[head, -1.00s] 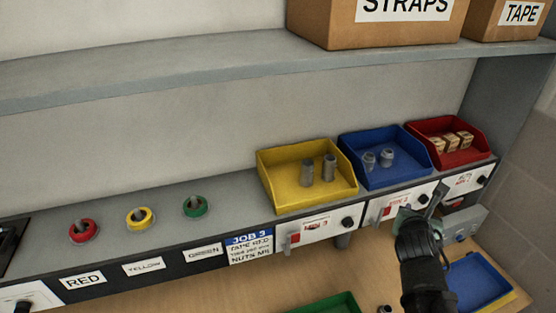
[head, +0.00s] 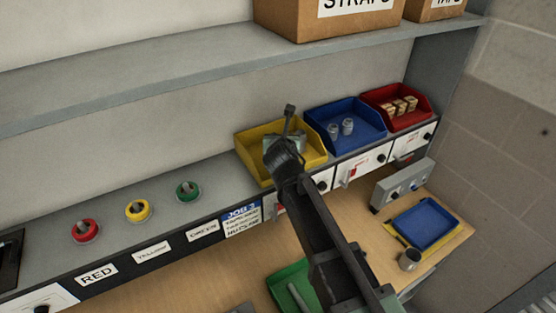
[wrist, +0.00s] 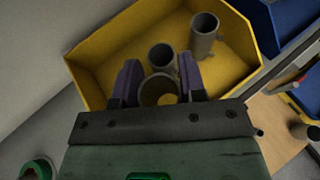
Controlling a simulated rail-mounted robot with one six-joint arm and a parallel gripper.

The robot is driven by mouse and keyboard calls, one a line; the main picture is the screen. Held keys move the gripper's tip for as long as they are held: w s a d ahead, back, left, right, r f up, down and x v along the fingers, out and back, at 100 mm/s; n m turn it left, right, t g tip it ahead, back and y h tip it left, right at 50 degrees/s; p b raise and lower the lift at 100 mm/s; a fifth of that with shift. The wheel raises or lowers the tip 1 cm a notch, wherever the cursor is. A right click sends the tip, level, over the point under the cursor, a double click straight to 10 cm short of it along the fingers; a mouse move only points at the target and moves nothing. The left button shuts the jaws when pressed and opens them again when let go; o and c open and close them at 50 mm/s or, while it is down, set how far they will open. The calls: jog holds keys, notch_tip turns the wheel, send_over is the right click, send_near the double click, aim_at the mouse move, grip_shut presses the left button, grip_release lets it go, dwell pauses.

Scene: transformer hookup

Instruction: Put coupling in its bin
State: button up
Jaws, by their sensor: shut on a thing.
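The yellow bin (head: 250,160) stands on the shelf ledge, left of the blue bin, and fills much of the wrist view (wrist: 100,55). My gripper (wrist: 158,78) is over the yellow bin, its two purple-grey fingers shut on a grey tubular coupling (wrist: 158,95). The coupling's open end faces the camera. Two more grey couplings stand upright in the bin, one (wrist: 162,54) just beyond the held one and another (wrist: 204,34) farther right. In the head view my arm and gripper (head: 290,142) hide the bin's middle and the couplings. I cannot tell whether the held coupling touches the bin floor.
The blue bin (head: 318,115) holds two metal fittings, and the red bin (head: 378,95) holds small boxes. Red (head: 85,231), yellow (head: 138,210) and green (head: 188,191) tape rolls sit left on the ledge. A shelf (head: 130,95) runs above. A grey cup (head: 409,260) stands near a blue tray (head: 428,228).

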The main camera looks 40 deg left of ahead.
notch_tip(320, 180, down, 4)
jog(key=b, duration=0.4)
jog(key=shift+f, duration=0.2)
jog(key=shift+r+p, duration=0.3)
jog(key=shift+f, duration=0.25)
jog(key=o, duration=1)
jog(key=shift+r, duration=0.1)
jog(key=shift+r, duration=0.25)
jog(key=p+v, duration=0.4)
jog(key=v, duration=0.8)
jog(key=shift+p, duration=0.3)
